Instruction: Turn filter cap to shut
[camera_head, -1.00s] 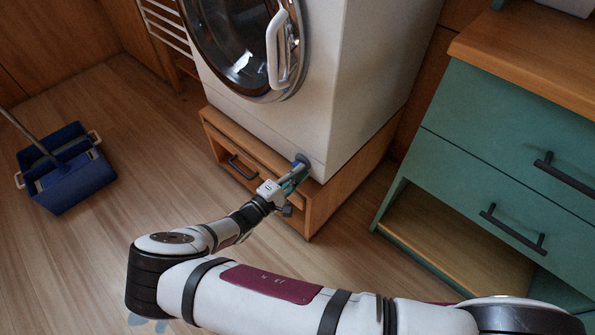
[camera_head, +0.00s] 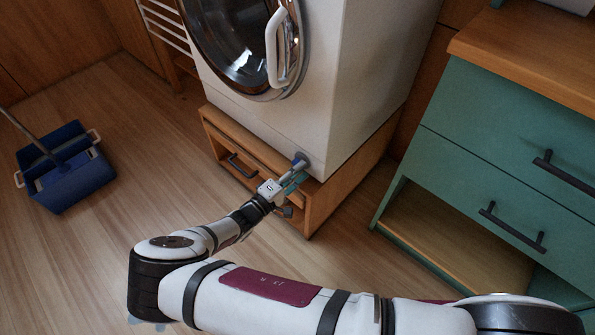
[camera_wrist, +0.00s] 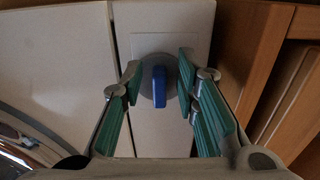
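The filter cap (camera_head: 300,160) sits low on the front of the white washing machine (camera_head: 345,85), near its right corner. In the wrist view the cap is a round grey disc with a raised blue grip bar (camera_wrist: 159,87) standing close to upright. My gripper (camera_wrist: 158,78) is open, with one green-padded finger on each side of the blue bar. Gaps show between the bar and both fingertips. In the head view my gripper (camera_head: 296,172) is right in front of the cap and partly covers it.
The machine stands on a wooden plinth (camera_head: 325,205) with a dark-handled drawer. The round door (camera_head: 240,45) with its white handle is above left. A green cabinet (camera_head: 470,150) stands right. A blue bucket (camera_head: 70,180) is on the floor left, with clear floor between.

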